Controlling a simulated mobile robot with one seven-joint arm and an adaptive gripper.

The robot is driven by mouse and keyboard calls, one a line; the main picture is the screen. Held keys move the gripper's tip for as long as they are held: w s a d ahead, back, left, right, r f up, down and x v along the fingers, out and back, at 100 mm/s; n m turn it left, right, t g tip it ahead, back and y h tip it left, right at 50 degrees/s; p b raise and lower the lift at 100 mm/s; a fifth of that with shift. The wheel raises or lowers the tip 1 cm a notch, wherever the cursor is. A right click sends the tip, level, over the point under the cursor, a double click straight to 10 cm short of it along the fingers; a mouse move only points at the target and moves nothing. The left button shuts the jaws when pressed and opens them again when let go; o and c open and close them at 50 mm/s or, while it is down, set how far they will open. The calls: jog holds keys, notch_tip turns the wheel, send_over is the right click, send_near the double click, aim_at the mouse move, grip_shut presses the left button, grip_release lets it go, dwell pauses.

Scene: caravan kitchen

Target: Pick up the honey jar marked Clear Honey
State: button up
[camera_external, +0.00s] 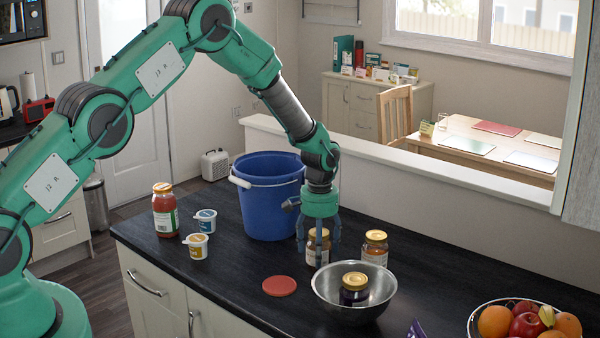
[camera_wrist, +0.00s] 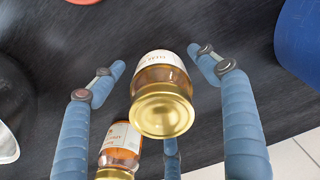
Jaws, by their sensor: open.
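Two amber jars with gold lids and white labels stand on the dark counter. One jar (camera_external: 318,248) is under my gripper; in the wrist view this jar (camera_wrist: 162,98) is between my fingers. The other jar (camera_external: 375,248) stands just to its right; it also shows in the wrist view (camera_wrist: 121,145), lower left. I cannot read either label well enough to tell which says Clear Honey. My gripper (camera_external: 318,241) points down, open, its blue fingers spread around the first jar with visible gaps. Part of that jar is hidden behind the fingers in the external view.
A blue bucket (camera_external: 270,205) stands close behind and left of my gripper. A steel bowl (camera_external: 330,297) holding a dark jar (camera_external: 355,290) is in front. A red disc (camera_external: 279,286), a red sauce jar (camera_external: 165,212), two small tubs (camera_external: 206,221) and a fruit bowl (camera_external: 478,330) are farther off.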

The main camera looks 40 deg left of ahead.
jog(key=c, duration=1.7)
jog(key=shift+o, duration=0.2)
jog(key=shift+r, duration=0.15)
jog(key=shift+w+r, duration=0.1)
jog(key=shift+r, duration=0.9)
jog(key=shift+s+r+b, duration=0.35)
jog(key=shift+r, duration=0.35)
jog(key=s, duration=0.5)
jog(key=s+r+b, duration=0.1)
jog(key=s, duration=0.9)
jog(key=shift+s+a+r, duration=0.2)
jog(key=shift+a, duration=0.15)
